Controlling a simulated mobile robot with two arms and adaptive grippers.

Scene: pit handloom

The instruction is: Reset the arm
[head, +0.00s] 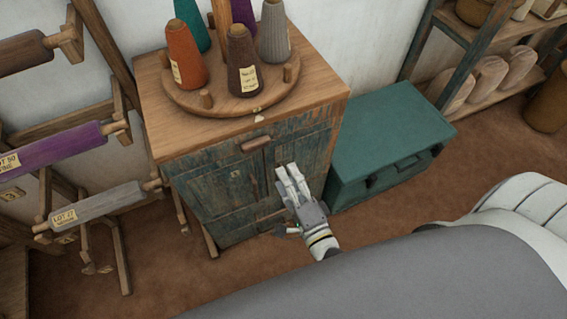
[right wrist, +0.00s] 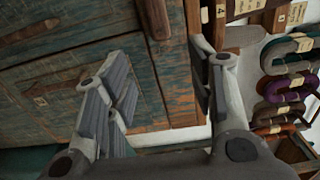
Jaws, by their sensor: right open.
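My right gripper (head: 291,181) is in front of the worn teal wooden cabinet (head: 225,180), near its right door. In the right wrist view its two fingers (right wrist: 165,90) are spread apart, with nothing between them but the cabinet front behind. The cabinet's wooden handle (head: 256,143) is above and left of the gripper in the head view. I cannot tell whether the fingers touch the cabinet. My left gripper does not show in either view.
Several thread cones stand on a round wooden tray (head: 213,107) on the cabinet. A teal chest (head: 385,150) sits to the right. Racks with rollers, including a purple roller (head: 60,156), stand left. Yarn hanks (right wrist: 290,85) hang on a rack. Brown floor (head: 180,275) is open in front.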

